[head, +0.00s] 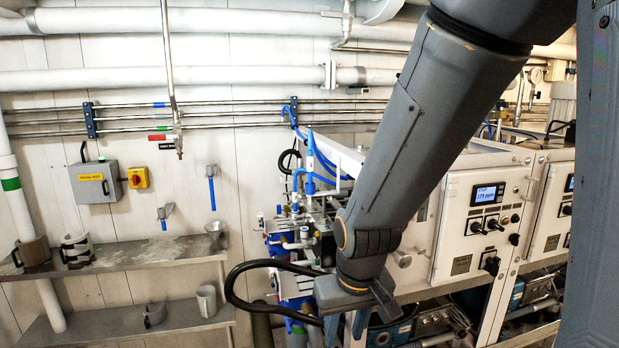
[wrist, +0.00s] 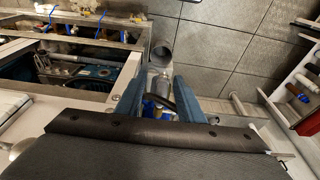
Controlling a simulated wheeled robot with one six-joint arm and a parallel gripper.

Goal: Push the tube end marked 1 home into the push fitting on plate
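My gripper (head: 346,328) points down at the lower middle of the head view, in front of the machine's pipework. In the wrist view its two blue-grey fingers (wrist: 158,92) stand wide apart. A dark curved piece shows between or below them; I cannot tell what it is or see it touching both fingers. Blue tubes (head: 310,160) rise from the valve and pipe cluster (head: 300,235) left of my arm. No number 1 mark is readable, so I cannot tell which tube end is meant. The push fitting and its plate cannot be made out.
A black hose (head: 232,285) loops left of my gripper. White control cabinets (head: 483,225) stand at the right. Wall shelves (head: 130,253) with clamps and cups are at the left. In the wrist view, a grey cylinder (wrist: 161,53) lies beyond the fingertips, with open tiled floor (wrist: 225,50) further on.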

